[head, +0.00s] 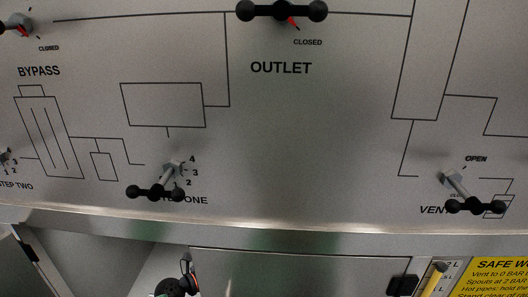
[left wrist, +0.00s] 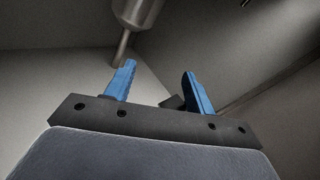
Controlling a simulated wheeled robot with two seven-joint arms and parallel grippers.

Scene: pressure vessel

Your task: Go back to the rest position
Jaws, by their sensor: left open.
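My left gripper (left wrist: 158,88) shows in the left wrist view with its two blue fingers apart and nothing between them. A grey metal cylinder with a thin stem (left wrist: 136,12) is above and beyond the left finger; I cannot tell whether they touch. In the head view, a dark rounded part at the bottom edge (head: 176,287) looks like part of my arm. No gripper fingers show in the head view, and my right gripper is not in view.
The panel carries the outlet handle (head: 281,10), step one handle (head: 155,192), vent handle (head: 474,206) and bypass knob (head: 21,24). Below the panel edge are a metal door (head: 300,268), a black latch (head: 402,285) and a yellow safety sign (head: 495,280). An open recess (head: 100,255) lies at lower left.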

